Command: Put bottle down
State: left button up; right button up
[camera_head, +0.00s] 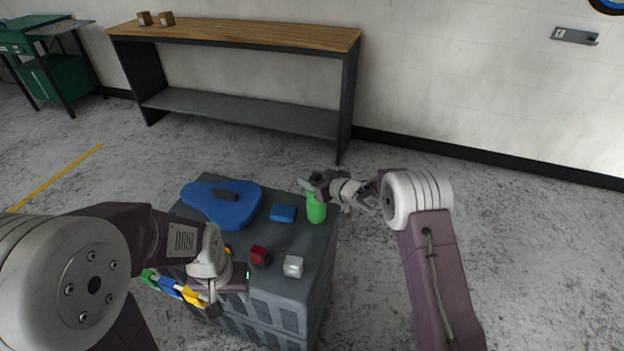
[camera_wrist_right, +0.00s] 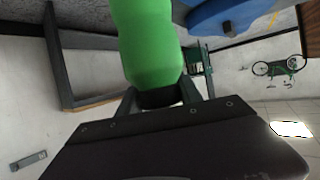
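The green bottle (camera_head: 316,211) is upright at the right edge of the dark grey cabinet top (camera_head: 290,240). I cannot tell whether its base touches the top. My right gripper (camera_head: 311,188) is at the bottle's upper end. In the right wrist view, its two fingers (camera_wrist_right: 158,98) close on the bottle's dark neck, and the green body (camera_wrist_right: 150,45) extends away from them. My left gripper (camera_head: 231,292) is over the cabinet's near left side, with its fingers apart and nothing visible between them.
On the cabinet top lie a blue bike saddle (camera_head: 222,204), a blue block (camera_head: 283,213), a red block (camera_head: 259,255) and a silver block (camera_head: 293,266). Green, blue and yellow pieces (camera_head: 172,287) are at its left side. A wooden-topped bench (camera_head: 240,34) stands behind.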

jog(key=o, duration=0.4)
jog(key=shift+r, duration=0.15)
jog(key=shift+s+d+r, duration=0.2)
jog(key=p+v, duration=0.1)
jog(key=v, duration=1)
jog(key=shift+d+p, duration=0.15)
jog(key=shift+p, duration=0.25)
jog(key=shift+s, duration=0.15)
